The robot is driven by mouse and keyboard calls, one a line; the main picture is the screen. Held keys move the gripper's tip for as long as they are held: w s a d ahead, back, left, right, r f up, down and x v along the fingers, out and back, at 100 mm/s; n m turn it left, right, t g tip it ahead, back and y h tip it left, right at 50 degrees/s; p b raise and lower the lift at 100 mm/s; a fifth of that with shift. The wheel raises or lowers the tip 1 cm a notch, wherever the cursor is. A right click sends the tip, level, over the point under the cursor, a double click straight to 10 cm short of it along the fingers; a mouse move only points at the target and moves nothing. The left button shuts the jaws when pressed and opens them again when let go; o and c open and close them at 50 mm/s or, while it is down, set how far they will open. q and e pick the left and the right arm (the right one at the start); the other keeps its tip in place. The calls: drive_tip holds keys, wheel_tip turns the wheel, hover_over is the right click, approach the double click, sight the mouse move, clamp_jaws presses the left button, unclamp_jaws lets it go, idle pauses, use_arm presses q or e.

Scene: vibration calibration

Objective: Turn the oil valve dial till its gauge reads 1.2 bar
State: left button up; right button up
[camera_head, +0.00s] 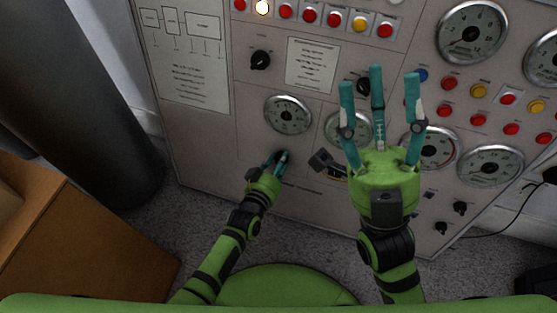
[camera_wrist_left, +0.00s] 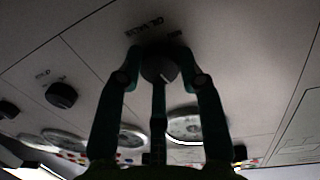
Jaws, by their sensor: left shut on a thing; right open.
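The oil valve dial (camera_wrist_left: 158,68) is a round black knob with a pale mark, seen in the left wrist view under small printed lettering. My left gripper (camera_head: 277,158) is shut on it, with fingers on both sides and one below in the wrist view. In the head view the fingers mostly hide the dial. A round white gauge (camera_head: 288,115) sits on the panel just above the dial. It also shows in the left wrist view (camera_wrist_left: 187,127). Its reading is too small to tell. My right gripper (camera_head: 378,84) is open and empty, its three fingers spread in front of the panel.
The grey panel carries other gauges (camera_head: 472,33), black knobs (camera_head: 260,60) and rows of coloured buttons (camera_head: 308,16). Another black knob (camera_wrist_left: 61,95) is near the dial. A dark cylinder (camera_head: 75,100) and a wooden box (camera_head: 75,240) stand at left. A cable (camera_head: 505,222) hangs at right.

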use_arm(q)
drive_tip(key=shift+w+r+n, duration=0.1)
drive_tip(key=shift+n, duration=0.9)
drive_tip(key=o, duration=1.1)
drive_tip(key=shift+o, duration=0.2)
drive_tip(key=v, duration=1.2)
drive_tip(key=shift+d, duration=0.1)
